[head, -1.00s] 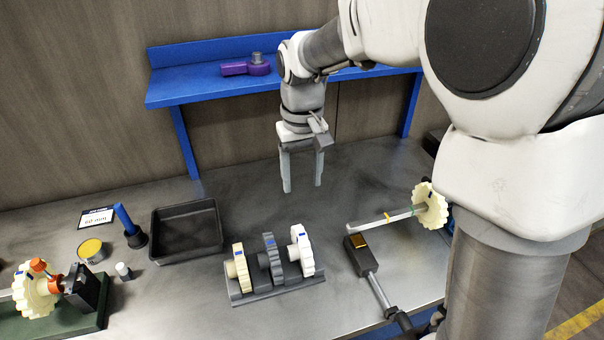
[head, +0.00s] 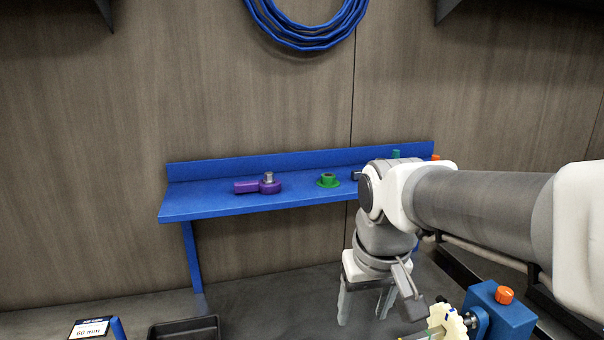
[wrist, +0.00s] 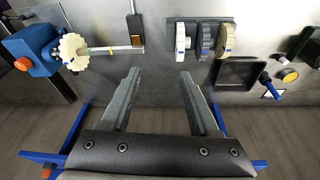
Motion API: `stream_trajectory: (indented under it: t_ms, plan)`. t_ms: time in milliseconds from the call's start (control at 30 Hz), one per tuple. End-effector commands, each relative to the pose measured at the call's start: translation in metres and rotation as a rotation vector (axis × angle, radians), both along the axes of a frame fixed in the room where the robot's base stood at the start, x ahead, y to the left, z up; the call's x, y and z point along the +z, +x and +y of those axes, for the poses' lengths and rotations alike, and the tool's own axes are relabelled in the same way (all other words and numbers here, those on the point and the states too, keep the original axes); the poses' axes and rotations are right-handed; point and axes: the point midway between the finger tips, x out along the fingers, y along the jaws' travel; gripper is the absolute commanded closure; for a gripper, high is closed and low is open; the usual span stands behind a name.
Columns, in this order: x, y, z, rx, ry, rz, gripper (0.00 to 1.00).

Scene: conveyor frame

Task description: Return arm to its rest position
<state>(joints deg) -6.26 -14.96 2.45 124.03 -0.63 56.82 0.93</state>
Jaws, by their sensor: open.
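My gripper (head: 366,303) is open and empty, pointing down above the metal table, in front of the blue shelf. In the wrist view my gripper (wrist: 160,85) shows its two fingers wide apart with only bare table between them. My arm reaches in from the right in the head view and hides part of the shelf's right end. Nothing is held.
The blue shelf (head: 220,199) carries a purple part (head: 258,185) and a green flanged part (head: 328,180). The wrist view shows a row of gears (wrist: 203,40), a black tray (wrist: 242,72), and a blue block (wrist: 30,48) with a cream gear (wrist: 74,51) on a shaft.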

Motion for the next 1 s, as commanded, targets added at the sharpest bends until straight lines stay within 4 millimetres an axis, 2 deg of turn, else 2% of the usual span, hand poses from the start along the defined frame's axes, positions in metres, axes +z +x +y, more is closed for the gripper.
stream_trajectory:
  t_ms: [33,200,433,633,1000]
  plan:
    - [0.005,-0.013,-0.008,-0.017,0.004,-0.03,0.38]
    - [0.01,-0.05,-0.027,-0.068,0.017,-0.119,0.38]
    - [0.006,-0.086,-0.044,-0.12,0.03,-0.213,0.38]
    - [0.002,-0.097,-0.048,-0.136,0.034,-0.244,0.38]
    - [0.002,-0.098,-0.048,-0.136,0.034,-0.244,0.38]
